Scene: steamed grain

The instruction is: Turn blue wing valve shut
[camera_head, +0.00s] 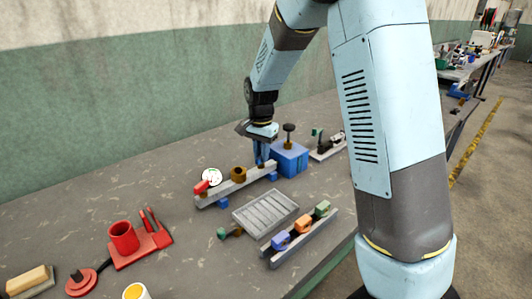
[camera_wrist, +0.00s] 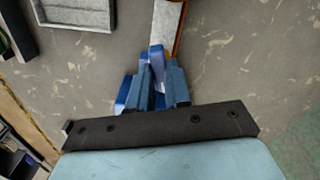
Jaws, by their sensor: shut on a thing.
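A grey bar (camera_head: 225,188) on the bench carries a red handle (camera_head: 201,187), a round white gauge (camera_head: 211,175) and a brass-coloured fitting (camera_head: 238,174). My gripper (camera_head: 262,163) points down at the bar's far right end. Its fingers are closed together around the blue wing valve there, which they mostly hide in the head view. In the wrist view my gripper (camera_wrist: 162,80) shows its two blue-grey fingers close together, with the bright blue wing valve (camera_wrist: 157,60) between them. The wing's exact angle cannot be told.
A blue box (camera_head: 290,160) with a black knob stands close to the right of my gripper. A ribbed grey tray (camera_head: 265,213) and a rail (camera_head: 301,240) with coloured clips lie in front. A red stand (camera_head: 141,249) is at left. Bare bench lies between.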

